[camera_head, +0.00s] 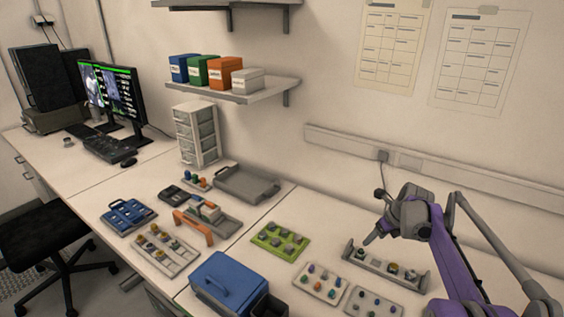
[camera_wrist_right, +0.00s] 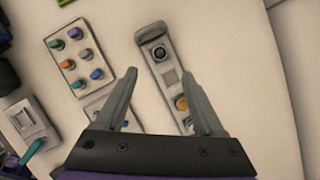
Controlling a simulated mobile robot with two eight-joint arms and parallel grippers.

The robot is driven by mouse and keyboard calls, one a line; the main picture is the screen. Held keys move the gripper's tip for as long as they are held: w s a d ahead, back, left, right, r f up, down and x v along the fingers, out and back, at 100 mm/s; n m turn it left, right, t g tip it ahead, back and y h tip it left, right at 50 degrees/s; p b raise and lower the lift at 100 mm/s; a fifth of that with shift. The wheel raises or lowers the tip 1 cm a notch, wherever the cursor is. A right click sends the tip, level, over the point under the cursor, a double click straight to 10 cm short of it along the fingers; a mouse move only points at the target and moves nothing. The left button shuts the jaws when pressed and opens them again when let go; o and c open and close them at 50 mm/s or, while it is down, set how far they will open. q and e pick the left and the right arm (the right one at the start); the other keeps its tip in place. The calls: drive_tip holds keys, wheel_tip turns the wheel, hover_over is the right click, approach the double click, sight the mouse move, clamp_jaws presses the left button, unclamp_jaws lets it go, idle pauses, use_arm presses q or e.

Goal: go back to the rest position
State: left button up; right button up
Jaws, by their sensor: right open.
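My right gripper (camera_head: 372,238) is at the right of the head view, at the end of my purple arm. It hangs above the bench by a grey holder (camera_head: 380,270) with several small round parts. In the right wrist view my right gripper (camera_wrist_right: 160,76) has its two fingers spread wide, with nothing between them. That same holder (camera_wrist_right: 158,38) lies below and beyond the fingertips, apart from them. My left gripper is not in view.
A tray of coloured knobs (camera_head: 320,283) also shows in the right wrist view (camera_wrist_right: 67,44). A green tray (camera_head: 278,241), a blue box (camera_head: 228,283) and a grey tray (camera_head: 246,184) stand farther left. A wall shelf (camera_head: 245,95) holds several boxes.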

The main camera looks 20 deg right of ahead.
drive_tip(key=s+a+r+n+p, duration=0.1)
drive_tip(key=s+a+r+n, duration=0.1)
drive_tip(key=s+a+n, duration=0.4)
drive_tip(key=s+a+r+n+p, duration=0.1)
drive_tip(key=a+r+n, duration=0.1)
drive_tip(key=a+n, duration=0.4)
drive_tip(key=s+a+r+n+p, duration=0.15)
drive_tip(key=s+a+n, duration=0.25)
drive_tip(key=a, duration=0.4)
drive_tip(key=s+a+f+n+p, duration=0.1)
drive_tip(key=s+a+n, duration=0.4)
drive_tip(key=s+n, duration=0.3)
drive_tip(key=s+a+f+n+t+p, duration=0.1)
drive_tip(key=s+a+f+n, duration=0.1)
drive_tip(key=s+a+n, duration=0.3)
drive_tip(key=s+n, duration=0.2)
drive_tip(key=n, duration=0.2)
drive_tip(key=shift+s+a+h, duration=0.25)
drive_tip(key=shift+s+h, duration=0.05)
drive_tip(key=shift+s, duration=0.1)
